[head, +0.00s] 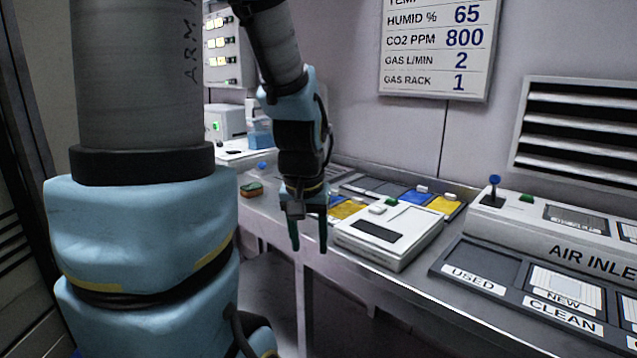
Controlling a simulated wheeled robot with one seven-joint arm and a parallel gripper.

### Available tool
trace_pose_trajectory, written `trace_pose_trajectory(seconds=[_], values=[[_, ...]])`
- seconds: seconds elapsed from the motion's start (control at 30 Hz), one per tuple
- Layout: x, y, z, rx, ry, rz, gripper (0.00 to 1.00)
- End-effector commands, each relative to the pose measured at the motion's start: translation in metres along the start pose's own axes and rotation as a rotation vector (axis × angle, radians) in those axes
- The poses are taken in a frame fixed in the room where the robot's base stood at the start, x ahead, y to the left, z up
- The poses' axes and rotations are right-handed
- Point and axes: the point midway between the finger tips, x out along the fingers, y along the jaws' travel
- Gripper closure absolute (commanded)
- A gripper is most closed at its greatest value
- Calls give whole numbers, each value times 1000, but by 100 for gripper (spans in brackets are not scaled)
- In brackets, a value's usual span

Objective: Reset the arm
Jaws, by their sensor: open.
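My arm shows in the head view, with light blue joints and grey links. It fills the left side and bends down at the middle. My gripper (309,246) hangs at its end, pointing down, with two dark green fingers apart. It is open and nothing shows between the fingers. It is in front of the counter's front edge (290,224), left of a white box-shaped device (405,254).
On the counter are a green and orange sponge-like block (251,189), blue and yellow panels, and an air inlet unit (560,222) with a blue-knobbed lever (494,188). A tray labelled USED, NEW and CLEAN (463,253) lies before it. A readings board (437,45) hangs behind.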

Motion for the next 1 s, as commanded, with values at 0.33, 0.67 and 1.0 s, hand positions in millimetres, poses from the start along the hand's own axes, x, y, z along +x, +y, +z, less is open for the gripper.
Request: trace_pose_trajectory(seconds=[0.33, 0.67, 1.0], values=[[28, -44, 47, -89, -72, -17, 47], [-19, -42, 35, -86, -71, -17, 47], [-82, -42, 22, -86, -71, -17, 47]])
